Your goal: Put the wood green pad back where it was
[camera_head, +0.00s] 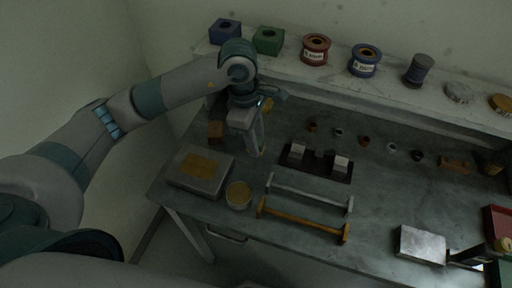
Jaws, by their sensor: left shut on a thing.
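My left gripper (258,150) points down over the back left of the workbench (375,215), between a wooden block and a dark fixture. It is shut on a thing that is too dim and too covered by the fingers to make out. I cannot pick out the wood green pad for sure in this view. A small brown wooden block (215,131) stands left of the gripper, apart from it. A flat grey box with a tan top (200,165) lies at the bench's left end.
A round tub (238,194) and two bar handles, grey (310,194) and yellow (302,219), lie in front. The dark fixture (316,164) with pale blocks is right of the gripper. A shelf (385,88) behind holds a green box (268,40) and spools.

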